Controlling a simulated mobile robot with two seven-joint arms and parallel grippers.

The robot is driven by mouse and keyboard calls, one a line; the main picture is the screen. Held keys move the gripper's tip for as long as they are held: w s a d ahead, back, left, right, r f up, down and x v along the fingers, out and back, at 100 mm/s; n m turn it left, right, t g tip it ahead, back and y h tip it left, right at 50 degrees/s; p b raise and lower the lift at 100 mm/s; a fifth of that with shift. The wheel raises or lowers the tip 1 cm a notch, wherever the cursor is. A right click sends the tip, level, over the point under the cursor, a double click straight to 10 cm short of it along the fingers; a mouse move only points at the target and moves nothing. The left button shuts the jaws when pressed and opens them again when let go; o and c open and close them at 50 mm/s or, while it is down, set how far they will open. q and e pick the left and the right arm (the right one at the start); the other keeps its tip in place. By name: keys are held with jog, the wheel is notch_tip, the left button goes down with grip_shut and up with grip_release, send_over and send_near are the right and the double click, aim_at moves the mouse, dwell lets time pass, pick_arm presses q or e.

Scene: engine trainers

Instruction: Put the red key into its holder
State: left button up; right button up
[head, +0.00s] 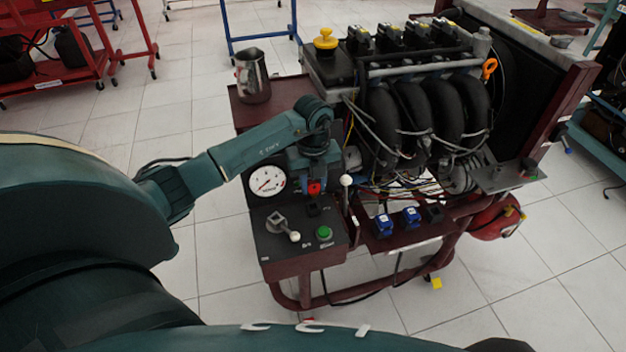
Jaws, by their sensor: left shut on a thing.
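My left gripper (314,182) hangs over the back of the black control panel (273,244), pointing down. It is shut on the red key (315,189), whose red part shows at the fingertips. A small dark holder (314,208) appears on the panel just below the key. I cannot tell whether the key touches it or is still above it. My right gripper is not in view.
A round white gauge (267,181) is left of the gripper. A white-knobbed lever (346,181) stands close on the right. The engine (425,110) lies behind, a metal jug (252,76) farther left.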

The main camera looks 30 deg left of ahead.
pick_arm(q)
jog(key=shift+f+p, duration=0.1)
jog(key=shift+p, duration=0.2)
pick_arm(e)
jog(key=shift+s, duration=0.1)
pick_arm(q)
jog(key=shift+f+b, duration=0.3)
jog(key=shift+f, duration=0.25)
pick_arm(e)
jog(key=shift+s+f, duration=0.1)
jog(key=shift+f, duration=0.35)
